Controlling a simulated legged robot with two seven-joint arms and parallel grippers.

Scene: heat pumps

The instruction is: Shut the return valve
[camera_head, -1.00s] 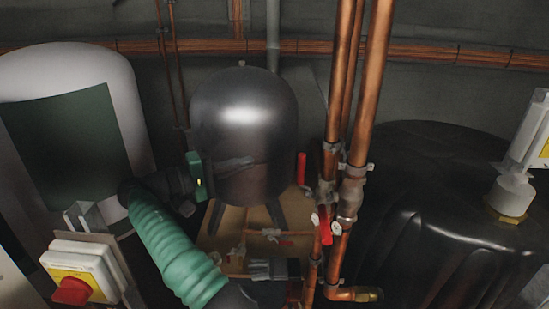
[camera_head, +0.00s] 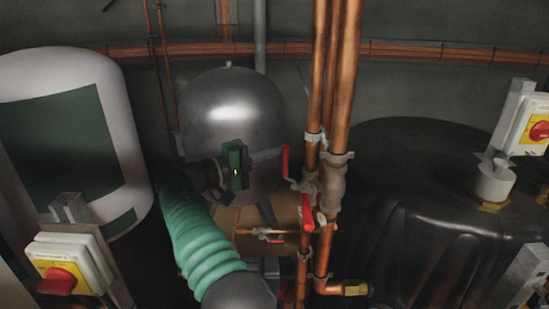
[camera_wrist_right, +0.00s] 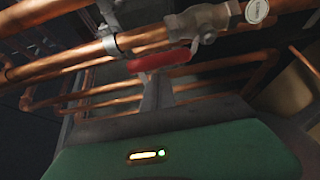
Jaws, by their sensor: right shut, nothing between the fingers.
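Two valves with red levers sit on the vertical copper pipes in the head view. The left lever (camera_head: 285,161) stands upright; the other red lever (camera_head: 308,212) is lower, on the front pipe. I cannot tell which is the return valve. My right gripper (camera_head: 279,153) reaches in from the left, its shut, empty fingers pointing right and ending close to the left lever. In the wrist view a red lever (camera_wrist_right: 160,60) lies just beyond the fingertips (camera_wrist_right: 157,80), beside a metal valve body (camera_wrist_right: 205,20). Contact is unclear. My left gripper is not in view.
A dark round tank (camera_head: 230,105) stands behind my right gripper. A large black tank (camera_head: 430,180) is right of the pipes. A white cylinder (camera_head: 115,90) and a switch box (camera_head: 75,262) are on the left. Smaller piping (camera_head: 265,234) runs below.

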